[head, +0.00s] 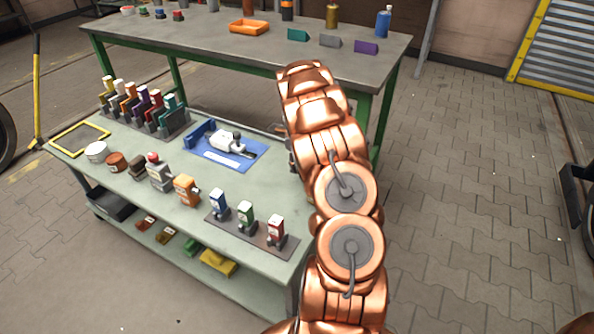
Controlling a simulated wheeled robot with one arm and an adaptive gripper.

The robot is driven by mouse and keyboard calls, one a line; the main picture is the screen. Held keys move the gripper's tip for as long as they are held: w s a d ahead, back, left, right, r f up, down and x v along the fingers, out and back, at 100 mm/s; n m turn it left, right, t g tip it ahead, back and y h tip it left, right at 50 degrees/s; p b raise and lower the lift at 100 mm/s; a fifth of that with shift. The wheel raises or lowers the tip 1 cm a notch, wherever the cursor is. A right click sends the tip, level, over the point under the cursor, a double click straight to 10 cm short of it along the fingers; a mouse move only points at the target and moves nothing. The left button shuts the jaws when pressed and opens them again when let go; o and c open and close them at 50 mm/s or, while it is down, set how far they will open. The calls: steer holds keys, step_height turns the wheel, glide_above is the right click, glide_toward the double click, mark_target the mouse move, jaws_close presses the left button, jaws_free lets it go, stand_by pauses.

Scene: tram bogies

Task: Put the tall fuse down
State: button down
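My copper-coloured arm rises through the middle of the head view and covers the right end of the green workbench (120,165). Only a small dark part, which may be my gripper (290,150), shows at the arm's left edge; its fingers are hidden. I cannot see whether it holds a fuse. I cannot single out the tall fuse. A dark strip (262,239) at the front right carries a blue (218,203), a green (245,215) and a red block (276,230).
A blue mat (245,163) with a white device (228,141) lies mid-bench. An orange block (186,190), a grey block (160,176) and small round items stand left of it. A yellow frame (63,151) marks the far-left corner. Another table (200,42) stands behind.

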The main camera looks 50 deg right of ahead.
steer(key=shift+f, duration=1.6)
steer(key=shift+f, duration=0.2)
steer(key=c, duration=0.8)
jaws_free()
steer(key=shift+r, duration=0.1)
